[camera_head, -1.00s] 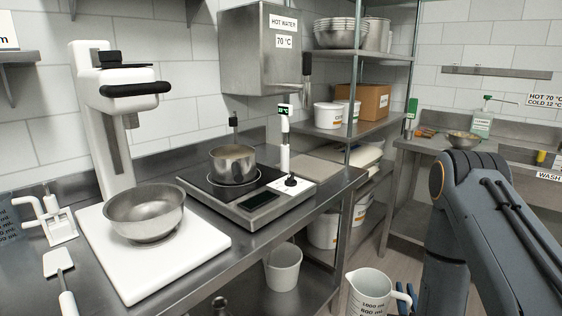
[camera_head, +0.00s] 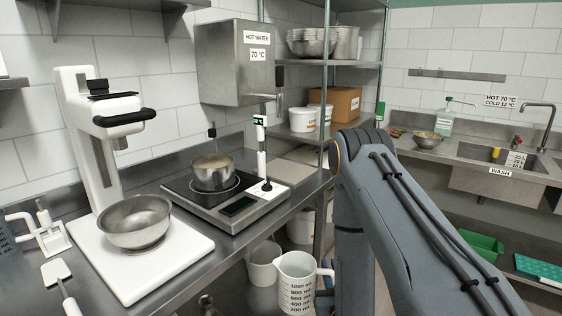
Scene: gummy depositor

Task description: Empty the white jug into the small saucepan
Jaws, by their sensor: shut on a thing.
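The white jug (camera_head: 297,287) with dark volume marks is at the bottom middle, upright, in front of the bench's edge. My gripper (camera_head: 326,292) is at the handle on the jug's right side, shut on it; its fingers are mostly hidden by the jug and the frame edge. The jug's contents cannot be made out. The small saucepan (camera_head: 213,175) stands on the hot plate (camera_head: 224,205) on the bench, up and left of the jug. The jug is apart from the saucepan.
A steel bowl (camera_head: 136,224) sits on the white base of the stand mixer (camera_head: 92,130), left of the hot plate. A probe post (camera_head: 261,150) rises behind the hot plate's right side. A white tub (camera_head: 262,265) is under the bench. The sink (camera_head: 500,178) is at the right.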

